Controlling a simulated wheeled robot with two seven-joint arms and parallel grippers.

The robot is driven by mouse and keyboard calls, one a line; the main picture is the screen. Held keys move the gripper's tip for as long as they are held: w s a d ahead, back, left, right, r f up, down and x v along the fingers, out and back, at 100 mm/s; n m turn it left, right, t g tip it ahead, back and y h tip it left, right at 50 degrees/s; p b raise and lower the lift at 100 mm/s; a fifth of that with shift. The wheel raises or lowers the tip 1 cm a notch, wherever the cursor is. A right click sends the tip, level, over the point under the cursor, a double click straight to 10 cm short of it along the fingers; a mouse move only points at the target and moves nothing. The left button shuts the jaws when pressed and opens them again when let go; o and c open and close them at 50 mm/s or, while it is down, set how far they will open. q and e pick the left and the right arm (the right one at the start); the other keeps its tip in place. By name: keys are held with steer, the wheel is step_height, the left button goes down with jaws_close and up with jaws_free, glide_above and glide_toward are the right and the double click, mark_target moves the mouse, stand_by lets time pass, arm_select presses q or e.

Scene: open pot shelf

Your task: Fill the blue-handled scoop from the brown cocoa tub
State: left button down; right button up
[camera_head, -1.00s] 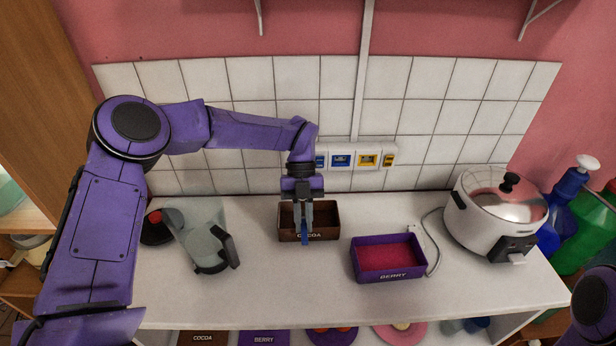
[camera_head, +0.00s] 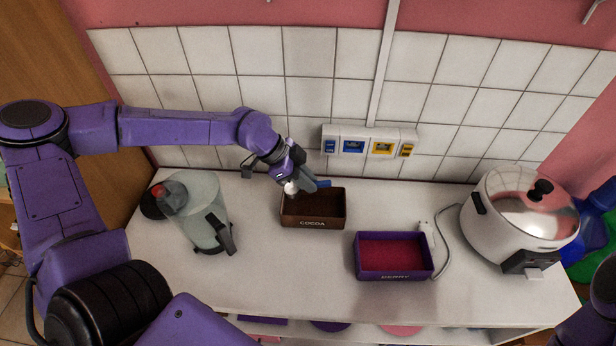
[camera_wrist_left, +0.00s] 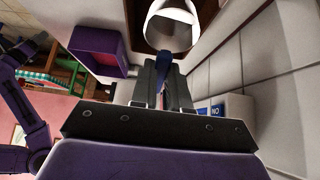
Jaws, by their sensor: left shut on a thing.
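The brown cocoa tub (camera_head: 313,223) stands on the white counter towards the back, with dark brown contents. My left gripper (camera_head: 308,184) is tilted over the tub's back left part, shut on the blue handle of the scoop. The blue handle (camera_head: 323,184) sticks out past the fingers, and the white scoop bowl (camera_head: 291,188) shows at the tub's back left corner. In the left wrist view the blue handle sits between the fingers, and the white bowl (camera_wrist_left: 172,30) is beyond them, over the brown tub. My right gripper is out of view.
The purple berry tub (camera_head: 394,276) with red contents stands right of the cocoa tub. A clear jug (camera_head: 205,205) with a dark handle stands on the left. A cooker (camera_head: 520,225) stands on the right. Sockets (camera_head: 368,142) are on the tiled wall. The front counter is clear.

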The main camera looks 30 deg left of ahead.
arm_select(q)
steer(key=shift+w+f+b, duration=0.1)
steer(key=shift+f+b, duration=2.8)
steer(key=shift+f, duration=0.95)
steer(key=shift+r, duration=0.15)
step_height(320, 180, up, 8)
steer(key=p, duration=0.7)
steer(key=shift+r, duration=0.25)
steer(key=shift+f, duration=0.1)
